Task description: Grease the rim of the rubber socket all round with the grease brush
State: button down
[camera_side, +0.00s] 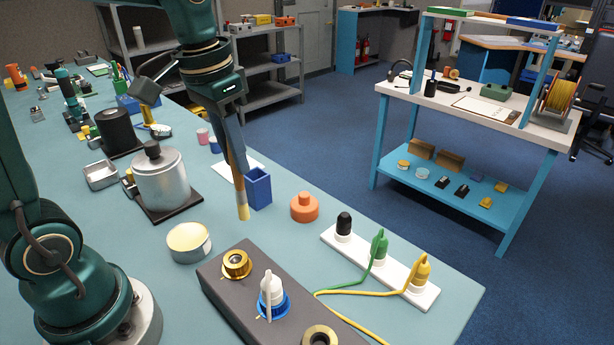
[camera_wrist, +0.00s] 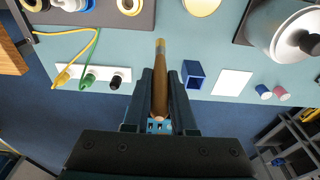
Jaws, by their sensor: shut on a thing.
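My gripper (camera_side: 236,160) is shut on the grease brush (camera_side: 242,205); in the wrist view my gripper (camera_wrist: 160,76) has the brush (camera_wrist: 160,95) between its fingers. The brush points down, its pale yellow tip in front of the blue holder, apparently clear of the table. The dark console (camera_side: 222,285) carries a brass-rimmed socket (camera_side: 236,263), a white plug on a blue ring (camera_side: 272,297), and another ringed socket (camera_side: 320,336) cut by the bottom edge. I cannot tell which is rubber. The brush is apart from all of them. A round tin (camera_side: 188,241) stands left of the console.
An open blue holder (camera_side: 258,190) and an orange capped pot (camera_side: 304,208) stand near the table's far edge. A white strip (camera_side: 398,284) holds black, green and yellow plugs, with cables running to the console. A metal canister (camera_side: 162,182) stands at left.

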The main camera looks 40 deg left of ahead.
dwell(0.3)
jog(key=shift+r, duration=0.2)
jog(key=s+d+r+m+h, duration=0.1)
jog(key=s+d+r+m, duration=0.15)
jog(key=d+m, duration=0.6)
jog(key=s+d+r+m+h, duration=0.15)
jog(key=s+d+m, duration=0.25)
jog(key=d, duration=0.9)
jog(key=shift+w+a+f+n+g+y, duration=0.15)
jog(key=shift+f+g+y, duration=0.1)
jog(key=shift+f, duration=0.75)
jog(key=shift+w+f+n+g+y, duration=0.1)
jog(key=shift+f+g+y, duration=0.1)
jog(key=shift+f, duration=1.35)
